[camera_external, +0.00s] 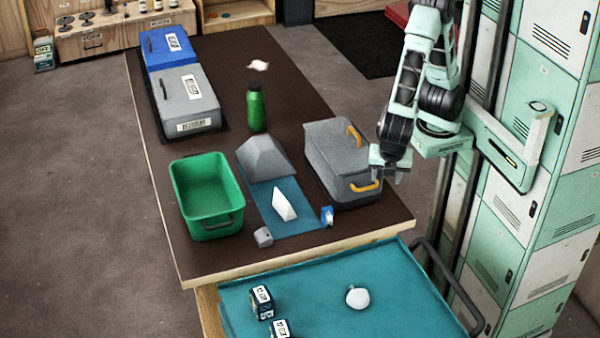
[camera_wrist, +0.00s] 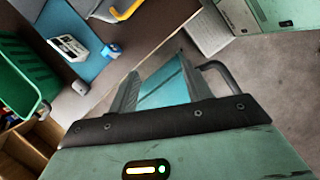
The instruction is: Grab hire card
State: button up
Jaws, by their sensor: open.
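A white folded card (camera_external: 284,205), which looks like the hire card, stands on a blue mat (camera_external: 292,228) near the front of the dark table. In the wrist view the card (camera_wrist: 68,47) lies at upper left, with dark print on its face. A small blue-and-white item (camera_external: 327,216) is close to its right. My gripper (camera_external: 389,174) is above the table's right edge, beside the grey box with yellow handles and well right of the card. In the wrist view my gripper (camera_wrist: 160,78) has its fingers apart with nothing between them.
A green bin (camera_external: 236,222) stands left of the mat, a grey box with yellow handles (camera_external: 325,150) right of it. A grey wedge (camera_external: 263,160), a green bottle (camera_external: 256,108) and a small grey piece (camera_external: 263,237) are nearby. A teal trolley (camera_external: 318,290) is in front; lockers (camera_external: 530,240) are at right.

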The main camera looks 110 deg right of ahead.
jog(key=w+d+f+n+h+b, duration=0.4)
jog(key=w+f+h, duration=0.1)
jog(key=w+f, duration=0.5)
jog(key=n+t+h+b, duration=0.2)
jog(key=n+t+h, duration=0.1)
jog(key=h, duration=0.2)
send_near(284, 199)
jog(key=d+f, duration=0.1)
jog(key=d, duration=0.1)
jog(key=d+f+p, duration=0.1)
jog(key=d, duration=0.1)
jog(key=d+f, duration=0.2)
jog(key=shift+s+p, duration=0.25)
jog(key=shift+p, duration=0.1)
jog(key=shift+w+r+p+x, duration=0.15)
jog(key=shift+p+x, duration=0.25)
jog(key=shift+x, duration=0.95)
jog(key=shift+w+r+p+x, duration=0.15)
jog(key=shift+p+x, duration=0.25)
jog(key=shift+x, duration=0.95)
jog(key=c, duration=1.1)
